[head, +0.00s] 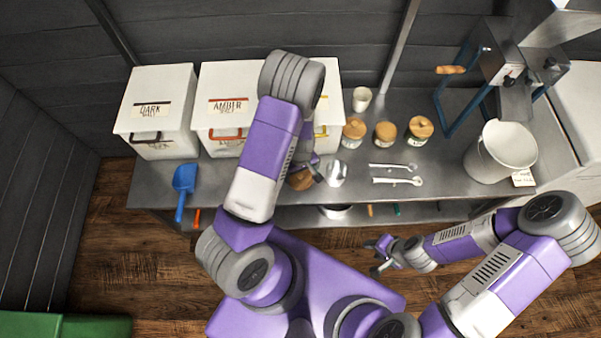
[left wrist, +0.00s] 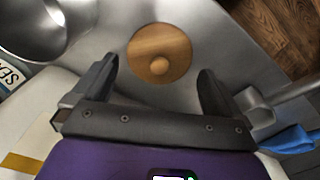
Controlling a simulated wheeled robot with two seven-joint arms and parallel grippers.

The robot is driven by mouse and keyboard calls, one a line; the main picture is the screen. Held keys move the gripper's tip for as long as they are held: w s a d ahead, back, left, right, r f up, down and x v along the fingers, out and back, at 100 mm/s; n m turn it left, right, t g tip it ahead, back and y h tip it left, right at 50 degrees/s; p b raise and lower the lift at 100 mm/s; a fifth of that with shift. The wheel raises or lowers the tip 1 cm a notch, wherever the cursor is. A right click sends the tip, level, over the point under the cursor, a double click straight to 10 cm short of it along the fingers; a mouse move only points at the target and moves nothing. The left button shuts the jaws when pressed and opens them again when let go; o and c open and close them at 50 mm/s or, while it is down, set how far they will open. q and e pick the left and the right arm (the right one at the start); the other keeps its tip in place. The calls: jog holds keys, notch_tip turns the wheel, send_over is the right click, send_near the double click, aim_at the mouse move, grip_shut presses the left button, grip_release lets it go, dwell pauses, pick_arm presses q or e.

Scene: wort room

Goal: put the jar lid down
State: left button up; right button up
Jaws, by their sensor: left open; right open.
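The jar lid (left wrist: 160,53), a round wooden disc with a small knob on top, lies on the steel bench (left wrist: 105,45) in the left wrist view. In the head view the lid (head: 300,180) is partly hidden behind my left arm. My left gripper (left wrist: 155,80) is open, with its fingertips either side of the lid's near edge and apart from it. In the head view, my left gripper (head: 316,170) is partly hidden by the arm. My right gripper (head: 376,257) is open and empty in front of the bench.
An open steel jar (head: 337,173) stands right of the lid. Several wooden-lidded jars (head: 386,133) stand behind, with measuring spoons (head: 398,181) to the right. White malt bins (head: 160,112) and a blue scoop (head: 184,180) are left; a white bucket (head: 490,155) is far right.

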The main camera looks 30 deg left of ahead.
aim_at(300, 176)
pick_arm(q)
notch_tip(300, 176, up, 9)
jog(key=p, duration=0.3)
jog(key=s+d+f+m+h, duration=0.2)
jog(key=s+d+f+m, duration=0.1)
jog(key=s+d+m, duration=0.1)
jog(key=s+d+f+m+h, duration=0.2)
jog(key=s+d, duration=0.4)
jog(key=d, duration=0.3)
jog(key=shift+s+f+m+t, duration=0.3)
jog(key=shift+s+f+m, duration=0.1)
jog(key=shift+f+m, duration=0.6)
